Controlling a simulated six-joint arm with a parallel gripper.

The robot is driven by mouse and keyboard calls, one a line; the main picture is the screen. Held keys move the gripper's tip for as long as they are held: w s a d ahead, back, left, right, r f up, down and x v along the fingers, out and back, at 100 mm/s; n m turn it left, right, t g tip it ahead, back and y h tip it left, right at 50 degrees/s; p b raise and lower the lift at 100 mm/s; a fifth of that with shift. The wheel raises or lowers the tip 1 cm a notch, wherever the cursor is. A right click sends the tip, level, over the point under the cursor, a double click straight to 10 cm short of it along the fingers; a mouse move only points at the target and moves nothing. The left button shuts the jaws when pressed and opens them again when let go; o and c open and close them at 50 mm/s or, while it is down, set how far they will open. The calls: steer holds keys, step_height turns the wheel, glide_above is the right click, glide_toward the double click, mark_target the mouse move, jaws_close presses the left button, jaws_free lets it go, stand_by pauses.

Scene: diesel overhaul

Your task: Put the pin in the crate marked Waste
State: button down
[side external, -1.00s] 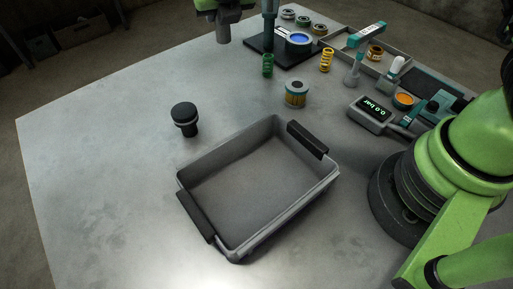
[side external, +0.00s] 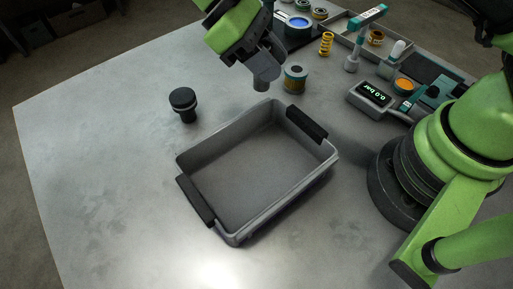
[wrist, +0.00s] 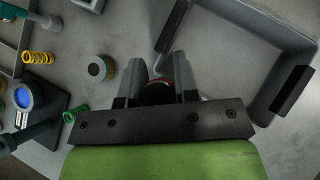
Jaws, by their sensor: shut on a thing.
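The crate (side external: 252,168) is an open grey tray with two black handles, empty, in the middle of the table. No Waste marking is readable on it. In the wrist view it shows at the upper right (wrist: 250,45). My gripper (side external: 264,80) is above the table just behind the crate's far rim. In the wrist view its two fingers (wrist: 160,92) are closed on a dark round thing with a reddish edge, which I take to be the pin (wrist: 157,93). Most of the pin is hidden by the fingers and mount.
A black knob-topped part (side external: 184,104) stands left of the crate. A filter-like cylinder (side external: 295,78) stands close to the right of my gripper. The front left table is clear.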

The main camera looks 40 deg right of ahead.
steer(key=s+a+r+m+t+y, duration=0.4)
steer(key=s+a+m+y, duration=0.5)
steer(key=m+y, duration=0.65)
steer(key=m+h, duration=0.3)
glide_above(254, 180)
steer(key=shift+g, duration=0.4)
step_height(254, 180, down, 14)
steer(key=shift+f, duration=0.1)
steer(key=shift+f, duration=0.1)
steer(key=c, duration=0.9)
jaws_free()
steer(key=shift+o, duration=0.2)
